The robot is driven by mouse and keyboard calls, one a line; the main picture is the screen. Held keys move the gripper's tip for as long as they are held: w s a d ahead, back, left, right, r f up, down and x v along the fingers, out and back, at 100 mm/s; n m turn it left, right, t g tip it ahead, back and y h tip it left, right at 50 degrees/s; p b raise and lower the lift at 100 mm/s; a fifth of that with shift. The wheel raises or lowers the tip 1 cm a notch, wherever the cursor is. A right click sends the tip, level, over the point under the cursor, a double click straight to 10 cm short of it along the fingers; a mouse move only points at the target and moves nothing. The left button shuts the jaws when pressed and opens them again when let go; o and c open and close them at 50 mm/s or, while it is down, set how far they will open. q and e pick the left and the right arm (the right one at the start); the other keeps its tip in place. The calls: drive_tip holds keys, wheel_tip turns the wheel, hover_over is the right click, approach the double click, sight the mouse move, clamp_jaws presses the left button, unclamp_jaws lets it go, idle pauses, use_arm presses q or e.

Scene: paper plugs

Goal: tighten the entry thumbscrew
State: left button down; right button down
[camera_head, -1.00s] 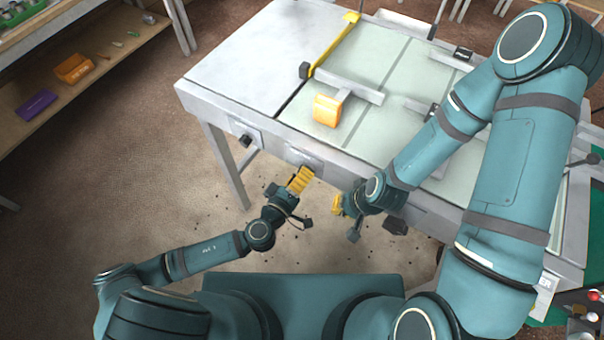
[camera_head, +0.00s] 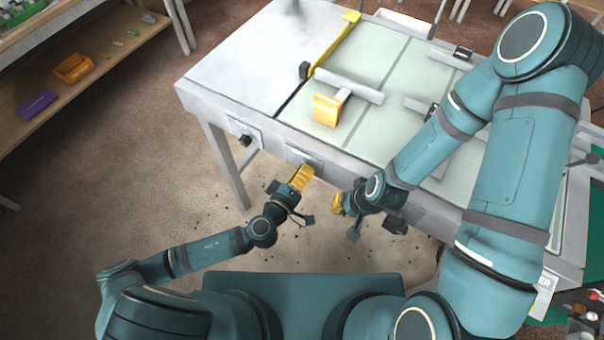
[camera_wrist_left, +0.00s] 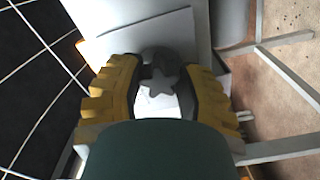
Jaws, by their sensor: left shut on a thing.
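A dark star-shaped thumbscrew (camera_wrist_left: 158,84) sits between the yellow fingers of my left gripper in the left wrist view. My left gripper (camera_head: 303,175) is shut on it at a pale plate (camera_head: 298,155) on the table's front side. In the head view the fingers hide this thumbscrew. My right gripper (camera_head: 337,203) has yellow fingertips and hangs in front of the table side, right of the left one. Its jaw gap is not clear.
A second dark knob (camera_head: 245,140) is on a plate further left on the table side. The table (camera_head: 235,60) carries a yellow bar (camera_head: 335,45) and an orange block (camera_head: 327,110). A shelf (camera_head: 95,85) with a purple box (camera_head: 37,104) stands at left.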

use_arm(q)
drive_tip(key=m+p, duration=0.2)
drive_tip(key=m, duration=0.2)
drive_tip(key=shift+p, duration=0.3)
drive_tip(key=m+p, duration=0.2)
drive_tip(key=m, duration=0.2)
drive_tip(key=shift+p, duration=0.4)
drive_tip(key=m+p, duration=0.2)
drive_tip(key=m, duration=0.1)
drive_tip(key=shift+m, duration=1)
drive_tip(key=c, duration=0.6)
unclamp_jaws()
